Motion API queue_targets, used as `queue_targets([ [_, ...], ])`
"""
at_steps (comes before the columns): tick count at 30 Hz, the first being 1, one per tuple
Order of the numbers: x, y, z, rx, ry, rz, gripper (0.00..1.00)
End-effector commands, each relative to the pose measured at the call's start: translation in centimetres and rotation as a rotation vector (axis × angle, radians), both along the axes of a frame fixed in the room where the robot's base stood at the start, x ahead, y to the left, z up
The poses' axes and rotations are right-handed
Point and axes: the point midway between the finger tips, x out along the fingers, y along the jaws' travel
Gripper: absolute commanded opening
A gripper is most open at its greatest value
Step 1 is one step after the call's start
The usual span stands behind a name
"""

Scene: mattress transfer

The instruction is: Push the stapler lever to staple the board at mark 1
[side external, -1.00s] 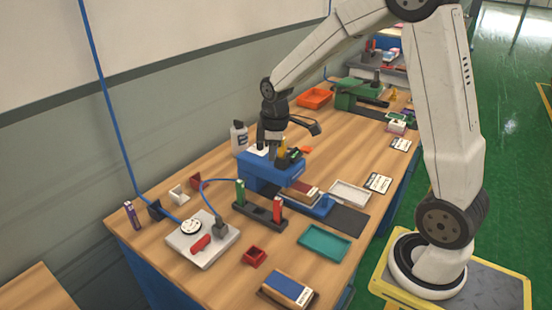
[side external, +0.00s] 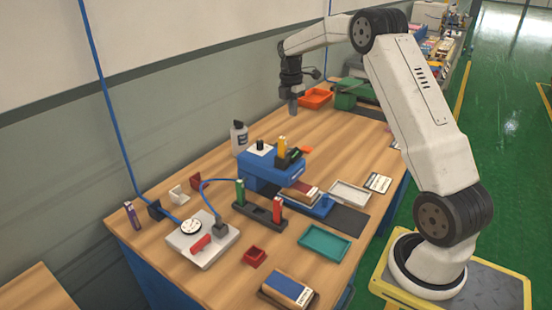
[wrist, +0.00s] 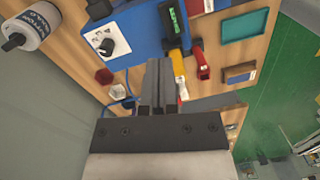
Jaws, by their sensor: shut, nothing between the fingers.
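The blue stapler (side external: 268,172) stands mid-table, and its blue body also shows in the wrist view (wrist: 140,38). A black knob on a white plate (side external: 260,147) sits on its top. A yellow upright piece (side external: 282,146) and a black part with green (side external: 292,156) are beside it. A brown and white board (side external: 300,193) lies at the stapler's front. My gripper (side external: 293,110) is shut and empty, raised above the table behind the stapler and apart from it. Its closed fingers show in the wrist view (wrist: 157,68). I cannot make out mark 1.
A white bottle (side external: 239,138) stands behind the stapler. Green and red sticks stand in a dark holder (side external: 260,213) in front. A teal tray (side external: 324,243), a white tray (side external: 350,193) and an orange bin (side external: 315,98) lie around. Another board (side external: 288,289) is at the near edge.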

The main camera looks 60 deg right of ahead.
Motion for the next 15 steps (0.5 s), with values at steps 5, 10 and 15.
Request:
queue_targets([
  [5, -0.3, -3.1, 0.2, 0.019, 0.025, 0.108, 0.0],
  [10, -0.7, -4.7, 0.3, 0.033, 0.039, 0.176, 0.0],
  [15, -0.8, -5.2, 0.4, 0.038, 0.043, 0.2, 0.0],
])
